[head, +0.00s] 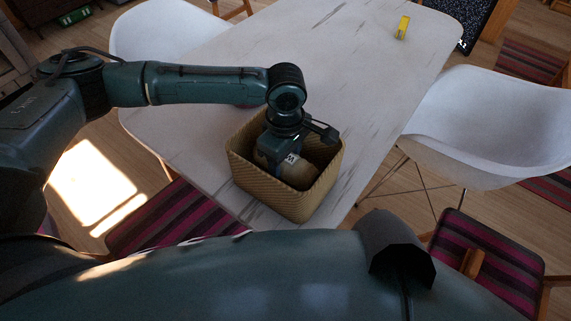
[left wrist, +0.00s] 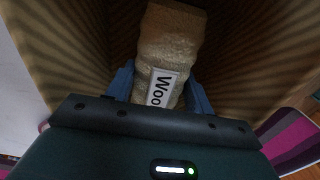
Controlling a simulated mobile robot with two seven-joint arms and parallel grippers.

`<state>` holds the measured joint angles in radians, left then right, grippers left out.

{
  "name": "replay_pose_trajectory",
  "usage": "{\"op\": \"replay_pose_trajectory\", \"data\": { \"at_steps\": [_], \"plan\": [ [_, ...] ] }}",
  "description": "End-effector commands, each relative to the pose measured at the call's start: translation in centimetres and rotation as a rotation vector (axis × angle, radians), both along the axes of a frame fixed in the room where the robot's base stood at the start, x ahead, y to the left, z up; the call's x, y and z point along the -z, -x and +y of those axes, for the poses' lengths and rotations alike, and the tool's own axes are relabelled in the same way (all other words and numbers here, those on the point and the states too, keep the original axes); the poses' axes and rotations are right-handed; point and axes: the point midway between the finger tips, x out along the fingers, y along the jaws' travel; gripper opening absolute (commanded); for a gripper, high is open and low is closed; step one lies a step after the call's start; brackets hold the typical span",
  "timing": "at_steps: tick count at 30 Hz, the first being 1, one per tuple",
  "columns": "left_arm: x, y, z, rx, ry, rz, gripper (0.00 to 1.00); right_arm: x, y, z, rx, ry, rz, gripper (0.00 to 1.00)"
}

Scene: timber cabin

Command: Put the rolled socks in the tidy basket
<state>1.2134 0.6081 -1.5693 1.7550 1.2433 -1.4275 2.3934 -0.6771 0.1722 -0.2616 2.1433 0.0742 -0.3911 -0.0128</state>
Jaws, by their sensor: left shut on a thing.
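The tidy basket (head: 282,200) is a tan woven square basket on the near end of the white table. My left gripper (head: 279,163) reaches down inside the basket and is shut on the rolled socks (head: 301,174). The socks are a beige knitted bundle with a white label. In the left wrist view the socks (left wrist: 172,40) sit between the blue fingers of my left gripper (left wrist: 158,92), with the basket's walls (left wrist: 62,45) around them. I cannot tell whether the socks touch the basket floor. My right gripper is not in view.
The white marbled table (head: 330,60) is mostly bare. A small yellow object (head: 402,27) stands at its far right. White chairs stand at the right (head: 490,120) and the far left (head: 165,30). Striped seats (head: 480,250) lie near the front.

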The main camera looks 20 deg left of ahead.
Motion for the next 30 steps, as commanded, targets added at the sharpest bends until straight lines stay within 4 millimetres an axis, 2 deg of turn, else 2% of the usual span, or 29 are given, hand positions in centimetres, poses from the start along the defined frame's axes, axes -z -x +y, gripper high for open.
{"op": "replay_pose_trajectory", "data": {
  "at_steps": [1,4,15,16,23,30],
  "plan": [
    [0.9,0.0,0.0,0.000,-0.001,0.001,0.28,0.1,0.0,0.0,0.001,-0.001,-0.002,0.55],
    [1.9,-0.1,0.0,0.000,-0.001,-0.001,0.28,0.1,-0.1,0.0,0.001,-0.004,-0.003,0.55],
    [2.2,0.0,0.0,0.001,0.000,-0.001,0.28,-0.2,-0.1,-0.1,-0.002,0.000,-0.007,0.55],
    [2.3,0.0,0.0,0.001,0.000,-0.001,0.54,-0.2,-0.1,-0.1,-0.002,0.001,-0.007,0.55],
    [2.3,0.0,0.0,0.001,0.000,-0.001,0.73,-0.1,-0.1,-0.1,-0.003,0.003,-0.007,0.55],
    [2.2,-0.1,0.0,0.001,0.000,-0.002,0.74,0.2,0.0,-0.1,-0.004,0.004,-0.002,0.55]
  ]
}}
